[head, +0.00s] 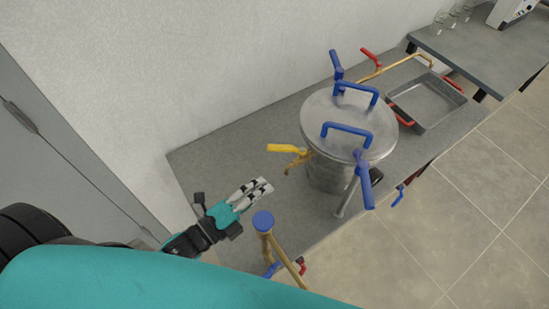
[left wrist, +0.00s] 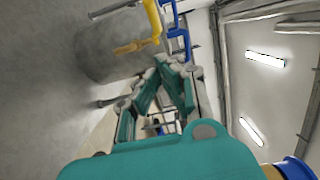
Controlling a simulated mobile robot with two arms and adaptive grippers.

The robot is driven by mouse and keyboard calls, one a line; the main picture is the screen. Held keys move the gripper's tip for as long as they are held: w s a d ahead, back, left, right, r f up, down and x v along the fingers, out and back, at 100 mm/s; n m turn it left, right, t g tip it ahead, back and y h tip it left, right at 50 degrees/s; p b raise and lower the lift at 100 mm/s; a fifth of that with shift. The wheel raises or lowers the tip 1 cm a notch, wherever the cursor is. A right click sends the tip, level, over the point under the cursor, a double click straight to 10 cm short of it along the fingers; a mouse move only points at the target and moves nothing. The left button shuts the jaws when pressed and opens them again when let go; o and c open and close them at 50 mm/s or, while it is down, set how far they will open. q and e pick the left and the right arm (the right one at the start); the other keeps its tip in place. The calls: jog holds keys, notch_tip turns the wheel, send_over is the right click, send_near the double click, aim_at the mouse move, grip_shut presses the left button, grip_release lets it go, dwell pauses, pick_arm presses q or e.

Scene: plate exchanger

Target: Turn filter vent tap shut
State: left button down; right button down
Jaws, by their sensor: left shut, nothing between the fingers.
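A metal filter pot (head: 338,178) with a flat lid and blue handles stands on the grey bench. A tap with a yellow lever (head: 283,148) sticks out from the left side of the pot near its top; I take it to be the vent tap. The yellow lever also shows at the top of the left wrist view (left wrist: 153,20). My left gripper (head: 265,186) is shut and empty, below and left of the yellow lever and apart from it. It also shows in the left wrist view (left wrist: 178,66). My right gripper is not in view.
A blue-capped brass pipe (head: 263,222) rises close to the right of my left gripper. A metal tray (head: 425,100) with red handles is behind the pot at the right. The wall runs along the bench's back. Bare bench lies left of the pot.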

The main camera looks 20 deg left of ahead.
aim_at(286, 149)
pick_arm(q)
jog(key=w+d+p, duration=0.1)
jog(key=w+p, duration=0.1)
jog(key=w, duration=0.5)
jog(key=shift+w, duration=0.4)
